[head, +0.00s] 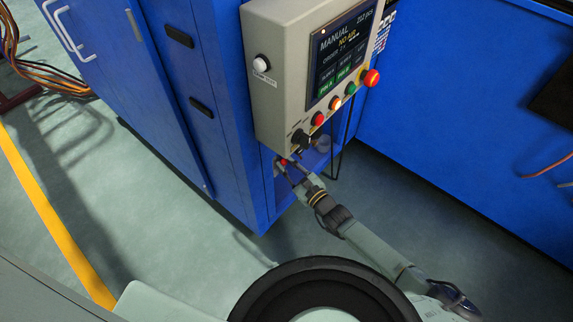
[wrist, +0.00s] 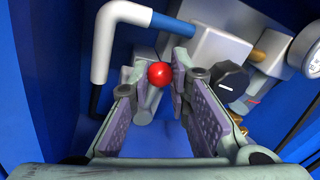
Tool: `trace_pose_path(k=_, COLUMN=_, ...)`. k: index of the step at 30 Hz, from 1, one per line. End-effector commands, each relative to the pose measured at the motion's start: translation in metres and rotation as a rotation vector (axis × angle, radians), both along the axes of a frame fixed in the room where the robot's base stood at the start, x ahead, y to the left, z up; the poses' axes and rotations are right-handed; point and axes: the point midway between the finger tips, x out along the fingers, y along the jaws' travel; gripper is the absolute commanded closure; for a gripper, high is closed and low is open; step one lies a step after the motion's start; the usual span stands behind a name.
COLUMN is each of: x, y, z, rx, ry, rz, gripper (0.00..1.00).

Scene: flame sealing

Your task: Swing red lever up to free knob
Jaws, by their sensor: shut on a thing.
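The red lever shows as a red ball end (wrist: 160,74) on a short stem in the wrist view. A small bit of the red lever (head: 284,162) also shows in the head view, below the control box. My gripper (wrist: 158,84) has a fingertip on each side of the red ball and is shut on it. In the head view my gripper (head: 290,170) reaches in under the box. A black knob (wrist: 231,81) with a white mark sits just right of the fingers on the grey fitting. Part of the lever's stem is hidden behind the ball and fingers.
A bent white-grey pipe (wrist: 104,45) stands close left of the fingers. A gauge (wrist: 309,55) is at the far right. The grey control box (head: 280,85) with buttons and a screen hangs above my gripper. Blue cabinet walls (head: 165,110) stand close by.

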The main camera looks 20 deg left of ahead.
Motion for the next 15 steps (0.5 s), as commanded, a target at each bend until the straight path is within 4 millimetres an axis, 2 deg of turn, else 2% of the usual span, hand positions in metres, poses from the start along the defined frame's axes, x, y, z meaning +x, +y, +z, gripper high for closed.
trace_pose_path(k=15, x=-0.0075, y=0.0033, z=-0.0017, rx=-0.043, ry=-0.111, rz=0.004, gripper=1.0)
